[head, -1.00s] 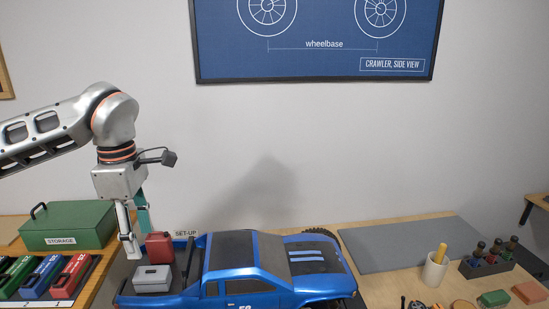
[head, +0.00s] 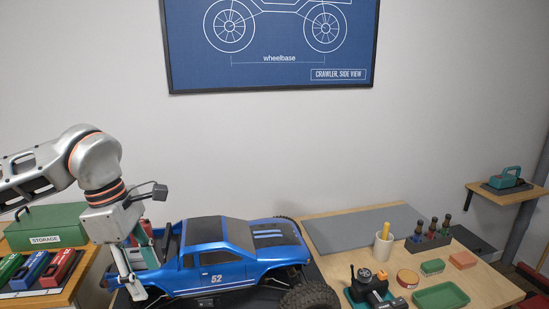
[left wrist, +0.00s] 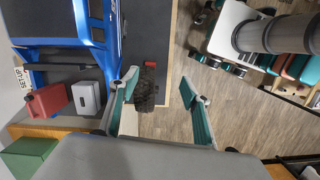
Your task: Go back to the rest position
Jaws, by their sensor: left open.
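My left gripper (head: 138,275) hangs at the rear left of the blue crawler truck (head: 215,272), in front of the truck bed in the head view. The left wrist view shows the gripper (left wrist: 167,88) open, with nothing between its teal-padded fingers. Beyond them are a black tyre (left wrist: 146,86) and the floor. A red can (left wrist: 49,99) and a light grey case (left wrist: 87,96) sit in the truck bed, left of the fingers in the left wrist view. The arm mostly hides the bed in the head view. My right gripper does not show.
A green STORAGE box (head: 45,228) and several coloured cases (head: 32,268) stand on the left table. The right bench holds a grey mat (head: 362,229), a cup (head: 383,248), a tool rack (head: 428,243) and a green tray (head: 441,296). Open floor (left wrist: 235,125) lies beside the truck.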

